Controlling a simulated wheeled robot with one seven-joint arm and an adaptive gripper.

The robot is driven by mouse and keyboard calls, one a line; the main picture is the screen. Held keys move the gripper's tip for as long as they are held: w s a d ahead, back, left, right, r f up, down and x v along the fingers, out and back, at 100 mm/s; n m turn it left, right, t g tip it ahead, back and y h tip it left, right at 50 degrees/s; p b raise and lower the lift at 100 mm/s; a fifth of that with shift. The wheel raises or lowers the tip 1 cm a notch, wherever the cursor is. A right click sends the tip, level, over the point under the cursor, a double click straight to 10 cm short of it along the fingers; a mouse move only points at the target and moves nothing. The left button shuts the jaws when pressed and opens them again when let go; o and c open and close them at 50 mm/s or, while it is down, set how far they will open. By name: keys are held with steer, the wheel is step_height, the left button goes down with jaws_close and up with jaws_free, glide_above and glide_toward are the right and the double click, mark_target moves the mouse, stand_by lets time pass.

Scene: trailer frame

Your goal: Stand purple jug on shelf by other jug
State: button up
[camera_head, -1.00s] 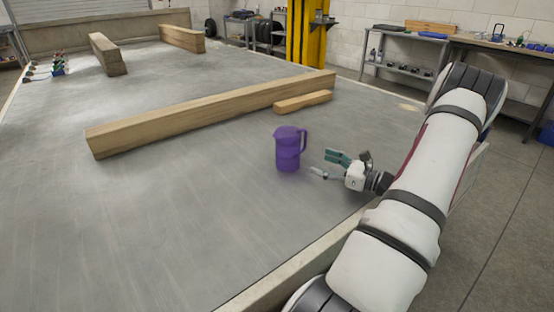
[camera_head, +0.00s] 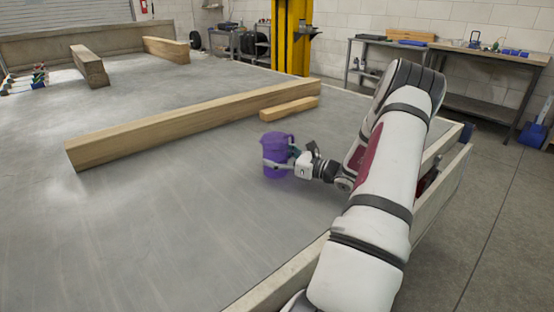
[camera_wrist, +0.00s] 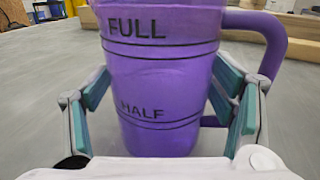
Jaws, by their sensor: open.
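The purple jug (camera_head: 270,160) stands upright on the grey trailer bed (camera_head: 190,220). In the wrist view the jug (camera_wrist: 165,80) fills the middle, with "FULL" and "HALF" marks facing me and its handle on the right. My gripper (camera_head: 281,157) is at the jug's side, level with its body. In the wrist view its green-padded fingers (camera_wrist: 165,95) are open, one on each side of the jug. Whether the pads touch it I cannot tell. I cannot make out another jug. Shelved benches (camera_head: 385,74) stand at the back wall.
A long wooden beam (camera_head: 190,123) and a short one (camera_head: 290,108) lie behind the jug. Two more beams (camera_head: 89,65) (camera_head: 166,49) lie farther back. A yellow column (camera_head: 291,37) stands beyond the bed. The bed's front left is clear.

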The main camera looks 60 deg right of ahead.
mark_target(275, 144)
steer(key=shift+w, duration=0.5)
steer(key=c, duration=1.1)
steer(key=shift+r, duration=0.15)
steer(key=shift+r, duration=0.2)
step_height(275, 144, up, 3)
steer(key=shift+r+p, duration=0.1)
steer(key=shift+p, duration=0.6)
steer(key=s+a+p, duration=0.1)
steer(key=s, duration=0.4)
steer(key=s+a+p, duration=0.1)
steer(key=s, duration=0.4)
steer(key=s+a+r, duration=0.1)
steer(key=s, duration=0.4)
steer(key=shift+s+a+p, duration=0.25)
steer(key=shift+s+p, duration=0.1)
steer(key=shift+p, duration=0.05)
